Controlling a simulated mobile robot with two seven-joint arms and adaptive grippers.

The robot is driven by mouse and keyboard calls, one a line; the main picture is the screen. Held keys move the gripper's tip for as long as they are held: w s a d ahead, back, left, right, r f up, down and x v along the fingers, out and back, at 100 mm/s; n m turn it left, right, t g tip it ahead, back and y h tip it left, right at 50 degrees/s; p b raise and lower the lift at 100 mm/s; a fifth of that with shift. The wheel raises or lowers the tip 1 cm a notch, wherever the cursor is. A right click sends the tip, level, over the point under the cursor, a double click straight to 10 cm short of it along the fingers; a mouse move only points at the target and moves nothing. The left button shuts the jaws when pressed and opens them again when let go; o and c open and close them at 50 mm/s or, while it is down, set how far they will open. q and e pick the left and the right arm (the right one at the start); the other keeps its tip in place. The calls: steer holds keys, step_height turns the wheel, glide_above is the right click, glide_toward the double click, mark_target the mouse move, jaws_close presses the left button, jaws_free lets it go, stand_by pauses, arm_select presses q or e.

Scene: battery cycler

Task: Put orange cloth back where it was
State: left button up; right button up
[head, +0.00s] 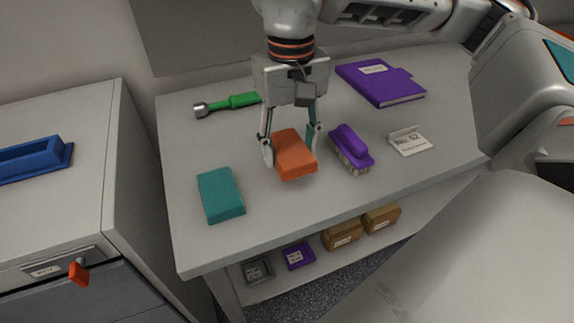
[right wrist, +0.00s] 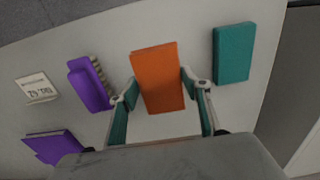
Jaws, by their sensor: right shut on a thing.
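The orange cloth (head: 294,155) is a folded block shape at the middle of the grey table (head: 270,218). My right gripper (head: 291,148) comes down from above and is shut on the orange cloth, one finger on each side. In the right wrist view the orange cloth (right wrist: 157,78) sits between the two fingertips (right wrist: 157,85). Whether its underside touches the table or hangs just above it, I cannot tell. My left gripper is not in view.
A teal cloth (head: 220,194) lies left of the orange one. A purple brush (head: 350,149) and a white label card (head: 408,141) lie to the right. A green-handled tool (head: 230,102) and purple notebook (head: 380,83) lie behind. A lower shelf holds boxes (head: 341,235).

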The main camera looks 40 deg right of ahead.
step_height(320, 180, down, 4)
steer(key=shift+f+b, duration=0.2)
steer(key=shift+b, duration=0.2)
steer(key=shift+f, duration=0.4)
steer(key=shift+r, duration=0.1)
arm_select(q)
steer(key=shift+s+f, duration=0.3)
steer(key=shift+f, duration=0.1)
arm_select(e)
steer(key=o, duration=1.1)
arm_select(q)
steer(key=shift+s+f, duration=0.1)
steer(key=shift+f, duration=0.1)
